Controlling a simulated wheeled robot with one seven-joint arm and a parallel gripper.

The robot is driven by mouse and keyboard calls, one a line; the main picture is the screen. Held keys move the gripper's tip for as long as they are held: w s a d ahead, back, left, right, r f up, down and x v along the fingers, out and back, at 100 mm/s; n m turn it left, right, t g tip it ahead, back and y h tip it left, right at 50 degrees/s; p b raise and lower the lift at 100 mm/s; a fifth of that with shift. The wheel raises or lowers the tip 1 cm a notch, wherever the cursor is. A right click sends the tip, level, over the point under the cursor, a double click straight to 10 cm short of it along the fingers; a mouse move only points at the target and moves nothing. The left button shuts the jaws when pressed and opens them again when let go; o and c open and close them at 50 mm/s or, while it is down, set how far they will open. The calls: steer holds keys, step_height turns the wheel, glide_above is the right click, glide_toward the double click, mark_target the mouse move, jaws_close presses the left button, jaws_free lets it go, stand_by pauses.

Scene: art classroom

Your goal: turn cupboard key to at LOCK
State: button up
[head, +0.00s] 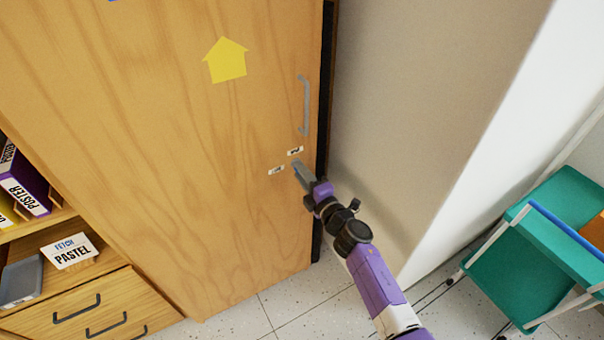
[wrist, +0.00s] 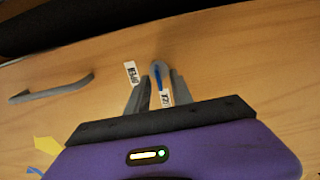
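The cupboard door (head: 150,130) is tall, light wood and shut. Two small white labels sit on it below the handle: an upper one (head: 295,151) and a lower-left one (head: 276,170); their print is too small to read surely. My gripper (head: 298,168) points at the door beside these labels and hides the keyhole in the head view. In the wrist view a grey key (wrist: 157,72) with a blue stripe shows between the grey fingertips of my gripper (wrist: 160,85). The fingers stand apart around it, with no clear grip visible.
A grey bar handle (head: 306,105) is above the labels, near the door's right edge. A yellow arrow (head: 227,61) marks the door. A wall stands close on the right, with a teal trolley (head: 540,240) beyond. Open shelves and drawers (head: 90,310) are at lower left.

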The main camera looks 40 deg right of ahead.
steer(key=v, duration=0.7)
steer(key=shift+s, duration=0.4)
steer(key=shift+a, duration=0.15)
steer(key=s+a+r+m+g+y, duration=0.1)
steer(key=s+a+r+m, duration=0.2)
steer(key=s, duration=0.7)
steer(key=s+a+r+m+y, duration=0.2)
steer(key=s+a+r+m, duration=0.2)
steer(key=s+a+m, duration=0.3)
steer(key=s+a+r+m+g+y, duration=0.1)
steer(key=s+a+r+m, duration=0.3)
steer(key=s+a, duration=0.8)
steer(key=shift+s+r+m+g+y, duration=0.25)
steer(key=shift+s+m+y, duration=0.25)
steer(key=shift+s, duration=1.05)
